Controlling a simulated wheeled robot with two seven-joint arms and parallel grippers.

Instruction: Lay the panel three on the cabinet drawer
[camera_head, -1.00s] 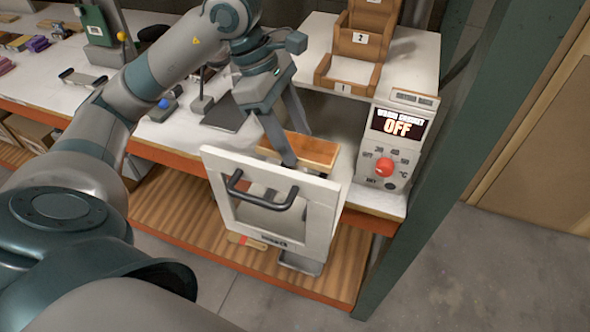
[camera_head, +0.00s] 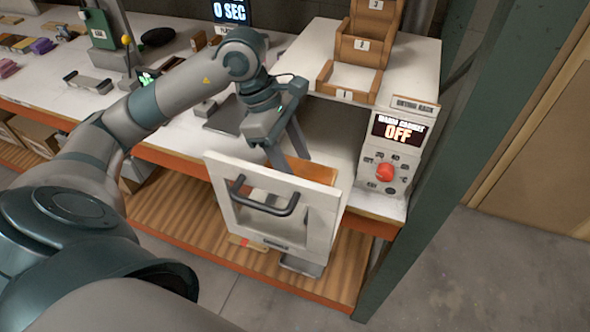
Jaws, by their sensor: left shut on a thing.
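The cabinet drawer (camera_head: 222,188) is pulled out below the white shelf. It has a white front with a dark bar handle (camera_head: 262,197) and a framed opening. My left gripper (camera_head: 292,164) points down just behind the drawer front and is shut on an orange-brown panel (camera_head: 318,173). I take this for panel three, but no number on it is readable. The panel is at the drawer's top right, low behind the front's upper edge. Its lower part is hidden, so I cannot tell whether it touches the drawer floor. My right gripper is out of view.
The warm cabinet control box (camera_head: 392,150) reads OFF and has a red knob, right of the drawer. A stepped wooden rack (camera_head: 352,78) with numbered bins stands on the white shelf above. A green post (camera_head: 440,160) bounds the right side. Several tools lie on the bench at left.

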